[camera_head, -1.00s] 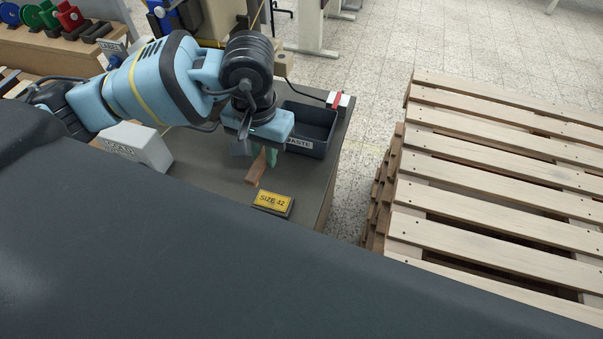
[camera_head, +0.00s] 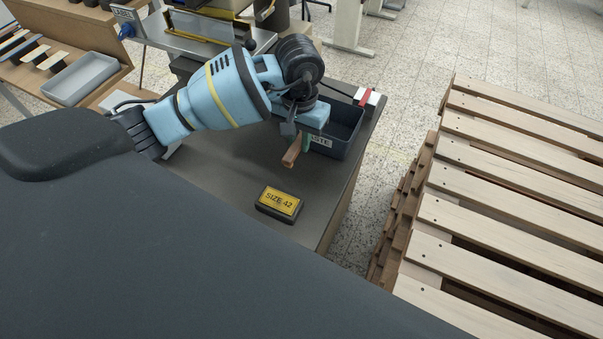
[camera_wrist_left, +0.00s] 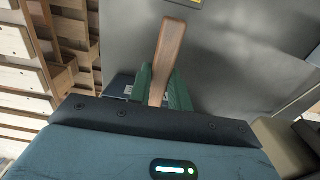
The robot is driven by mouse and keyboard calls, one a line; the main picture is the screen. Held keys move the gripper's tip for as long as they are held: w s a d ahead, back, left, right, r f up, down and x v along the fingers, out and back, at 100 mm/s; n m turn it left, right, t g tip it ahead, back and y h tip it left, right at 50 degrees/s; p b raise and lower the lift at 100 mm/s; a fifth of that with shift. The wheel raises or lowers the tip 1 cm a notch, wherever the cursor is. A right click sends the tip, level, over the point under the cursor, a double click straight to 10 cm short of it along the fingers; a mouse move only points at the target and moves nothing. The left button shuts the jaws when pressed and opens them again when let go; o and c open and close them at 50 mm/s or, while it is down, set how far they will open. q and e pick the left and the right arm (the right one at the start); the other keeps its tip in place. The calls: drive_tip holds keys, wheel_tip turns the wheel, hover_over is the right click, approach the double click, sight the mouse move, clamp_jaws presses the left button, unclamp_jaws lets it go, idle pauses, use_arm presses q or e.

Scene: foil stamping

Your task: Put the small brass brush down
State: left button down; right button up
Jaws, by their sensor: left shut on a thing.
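The small brass brush shows as a brown wooden handle (camera_head: 292,156) sticking out from my left gripper (camera_head: 303,142) in the head view. In the left wrist view the handle (camera_wrist_left: 168,50) stands between the two green fingers of the left gripper (camera_wrist_left: 163,85), which are shut on it. Its bristles are hidden. In the head view the gripper is over the dark table (camera_head: 235,165), just in front of the waste bin (camera_head: 345,148). I cannot tell whether the brush touches the table. My right gripper is not in view.
A black block with a yellow "SIZE 42" label (camera_head: 280,201) lies near the table's front edge. A red and white item (camera_head: 366,96) is at the back right corner. A wooden pallet stack (camera_head: 500,190) stands to the right. The table's middle is clear.

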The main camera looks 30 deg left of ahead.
use_arm(q)
drive_tip(key=shift+f, duration=0.1)
hover_over(299, 174)
wheel_tip(299, 174, down, 5)
drive_tip(key=shift+d, duration=0.1)
drive_tip(key=shift+f, duration=0.65)
wheel_tip(299, 174, down, 3)
drive_tip(key=shift+f, duration=0.15)
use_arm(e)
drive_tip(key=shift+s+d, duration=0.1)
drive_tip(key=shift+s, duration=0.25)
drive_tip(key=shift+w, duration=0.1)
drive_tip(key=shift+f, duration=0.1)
